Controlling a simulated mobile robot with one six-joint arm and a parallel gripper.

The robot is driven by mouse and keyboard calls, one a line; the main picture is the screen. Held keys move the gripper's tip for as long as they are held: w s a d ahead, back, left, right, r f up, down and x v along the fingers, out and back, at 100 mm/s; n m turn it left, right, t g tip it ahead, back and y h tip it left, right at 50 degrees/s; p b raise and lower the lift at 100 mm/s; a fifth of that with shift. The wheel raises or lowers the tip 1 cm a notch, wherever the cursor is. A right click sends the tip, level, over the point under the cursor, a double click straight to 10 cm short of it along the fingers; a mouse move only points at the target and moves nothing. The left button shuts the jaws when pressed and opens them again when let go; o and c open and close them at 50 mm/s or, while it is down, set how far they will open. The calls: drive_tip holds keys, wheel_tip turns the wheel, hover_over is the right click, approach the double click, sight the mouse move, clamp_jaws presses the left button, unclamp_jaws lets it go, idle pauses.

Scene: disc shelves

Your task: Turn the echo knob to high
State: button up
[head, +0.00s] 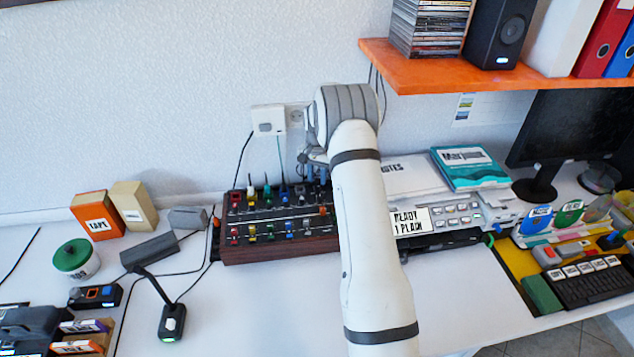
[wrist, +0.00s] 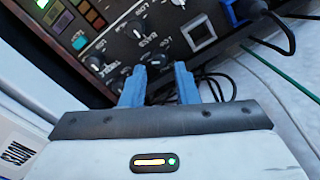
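The mixer (head: 275,250) with several knobs stands on the desk against the wall. Part of its dark panel (wrist: 122,15) fills the top of the wrist view, tilted. My gripper (wrist: 160,72) is open, with its two blue fingers apart and pointing at the panel. A small dark knob (wrist: 158,62) shows between the fingertips; I see no contact. More dark knobs (wrist: 94,62) are to the left. The printed labels are small and rotated, so I cannot surely tell which knob is echo or its setting. In the head view my arm hides the right part of the mixer.
A blue plug (wrist: 245,10) with a cable and a green cable (wrist: 290,75) lie right of the fingers. The orange shelf (head: 480,72) overhangs at right. A printer-like device (head: 455,217) with books on it stands right of my arm.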

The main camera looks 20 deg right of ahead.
sight(317, 186)
drive_tip(key=shift+f, duration=1.65)
drive_tip(key=shift+c, duration=0.2)
clamp_jaws()
